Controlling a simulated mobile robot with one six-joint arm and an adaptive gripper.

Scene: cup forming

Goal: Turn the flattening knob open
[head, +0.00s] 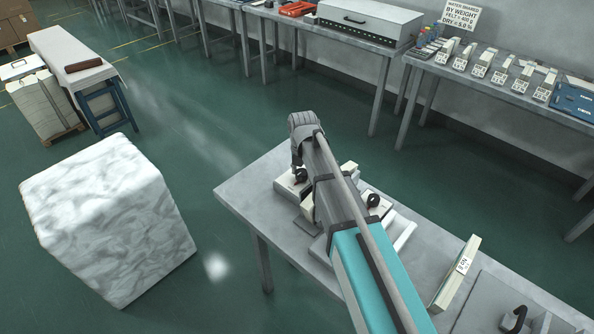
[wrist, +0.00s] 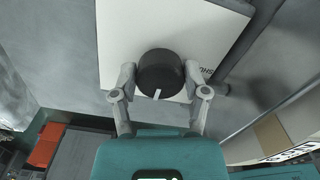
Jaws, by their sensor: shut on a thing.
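A round black knob (wrist: 160,68) with a white pointer mark sits on a pale panel (wrist: 122,28) in the wrist view. The mark points towards my gripper, at the bottom of the picture. Printed letters, partly hidden and seeming to read SHUT, are right of the knob. My gripper (wrist: 160,77) is shut on the knob, one finger on each side. In the head view, my arm covers much of the work spot; a black knob (head: 301,175) on a pale box shows below my wrist. Another black knob (head: 373,200) shows right of my arm.
The grey table (head: 236,196) carries the pale boxes, an upright panel (head: 457,272) at right and a grey plate with a dark handle (head: 516,318). A large white block (head: 110,220) stands on the floor at left. Benches with equipment line the back wall.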

